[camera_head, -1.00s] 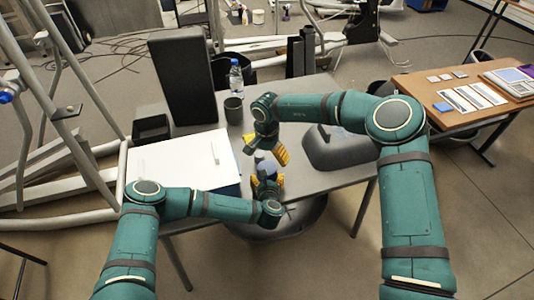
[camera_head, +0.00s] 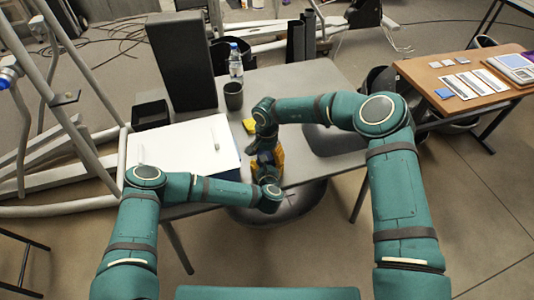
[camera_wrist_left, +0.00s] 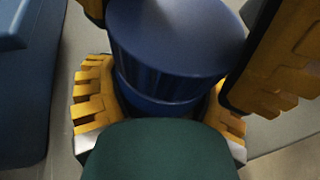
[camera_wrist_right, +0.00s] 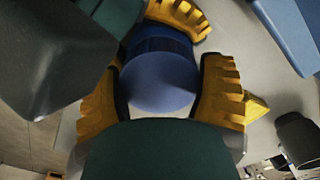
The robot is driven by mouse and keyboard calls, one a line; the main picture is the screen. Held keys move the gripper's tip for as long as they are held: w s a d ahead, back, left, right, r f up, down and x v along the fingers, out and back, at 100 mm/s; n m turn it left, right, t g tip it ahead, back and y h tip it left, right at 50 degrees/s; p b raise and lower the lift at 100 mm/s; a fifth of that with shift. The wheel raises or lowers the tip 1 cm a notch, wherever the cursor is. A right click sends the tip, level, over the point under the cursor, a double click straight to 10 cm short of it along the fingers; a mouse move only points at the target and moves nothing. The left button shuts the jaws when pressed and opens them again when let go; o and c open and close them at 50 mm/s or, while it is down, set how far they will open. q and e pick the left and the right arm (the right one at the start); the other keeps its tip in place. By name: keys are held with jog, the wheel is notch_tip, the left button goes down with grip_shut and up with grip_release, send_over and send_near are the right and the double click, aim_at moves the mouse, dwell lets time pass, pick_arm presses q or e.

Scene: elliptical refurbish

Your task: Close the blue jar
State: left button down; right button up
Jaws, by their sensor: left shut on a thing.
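The blue jar (camera_wrist_left: 160,103) is upright near the table's front edge, with a round dark blue lid (camera_wrist_left: 178,38) on top of it. The lid also shows in the right wrist view (camera_wrist_right: 158,83). My left gripper (camera_wrist_left: 165,108) is shut on the jar's body, low down. My right gripper (camera_wrist_right: 160,92) is above it, with its yellow fingers on either side of the lid. Whether those fingers press on the lid is unclear. In the head view the jar (camera_head: 265,158) is mostly hidden between the two grippers.
A white-lidded box (camera_head: 185,150) stands left of the jar. A yellow item (camera_head: 249,126) lies behind the jar. A dark grey case (camera_head: 335,140) stands to the right.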

jog(key=c, duration=0.5)
jog(key=m, duration=0.3)
jog(key=o, duration=1.3)
jog(key=shift+r, duration=0.1)
jog(key=shift+r, duration=2.2)
